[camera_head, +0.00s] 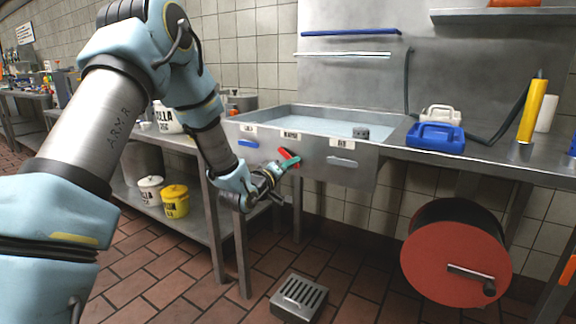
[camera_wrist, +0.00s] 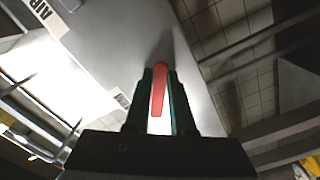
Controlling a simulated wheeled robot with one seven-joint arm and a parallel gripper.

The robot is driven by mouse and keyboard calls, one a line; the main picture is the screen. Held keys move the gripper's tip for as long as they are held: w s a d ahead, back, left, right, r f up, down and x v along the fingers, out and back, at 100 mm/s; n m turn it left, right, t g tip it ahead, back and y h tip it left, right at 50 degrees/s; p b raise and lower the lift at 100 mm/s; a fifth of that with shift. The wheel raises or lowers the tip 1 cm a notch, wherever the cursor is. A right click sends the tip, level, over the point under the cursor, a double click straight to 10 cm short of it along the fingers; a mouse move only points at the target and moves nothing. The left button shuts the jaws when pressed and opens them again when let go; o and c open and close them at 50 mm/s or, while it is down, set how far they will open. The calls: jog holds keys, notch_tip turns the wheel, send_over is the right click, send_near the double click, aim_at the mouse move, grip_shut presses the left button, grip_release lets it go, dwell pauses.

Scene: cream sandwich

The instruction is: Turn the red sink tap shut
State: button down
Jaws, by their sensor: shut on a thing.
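The red sink tap (camera_head: 287,154) is a lever on the front panel of the steel sink (camera_head: 310,135), under the middle label. It also shows in the wrist view (camera_wrist: 158,90), lying lengthwise between my two dark green fingers. My gripper (camera_wrist: 160,84) is shut on this lever. In the head view my gripper (camera_head: 289,162) reaches the panel from the lower left and hides part of the lever. The lever looks tilted in the head view. The basin holds pale water or a similar surface, with a small grey block (camera_head: 361,132) at its right.
A blue handle (camera_head: 247,143) and a grey handle (camera_head: 342,161) sit either side of the tap. A red hose reel (camera_head: 450,262) hangs below the right counter. A metal grated box (camera_head: 299,297) lies on the floor. Yellow (camera_head: 175,201) and white (camera_head: 151,189) buckets stand on a lower shelf.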

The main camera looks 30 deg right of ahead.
aim_at(300, 151)
jog(key=shift+s+d+r+n+p, duration=0.15)
jog(key=shift+r+n+p, duration=0.4)
jog(key=shift+n, duration=0.6)
jog(key=shift+s+r+n+p, duration=0.15)
jog(key=shift+r+n+p, duration=0.4)
jog(key=shift+n, duration=0.65)
jog(key=shift+s+d+r+n+p, duration=0.15)
jog(key=shift+r+n+p, duration=0.35)
jog(key=shift+n, duration=0.65)
jog(key=c, duration=0.8)
grip_release()
jog(key=shift+o, duration=0.2)
jog(key=shift+a, duration=0.15)
jog(key=v, duration=1)
jog(key=shift+s+a, duration=0.15)
jog(key=shift+a, duration=0.15)
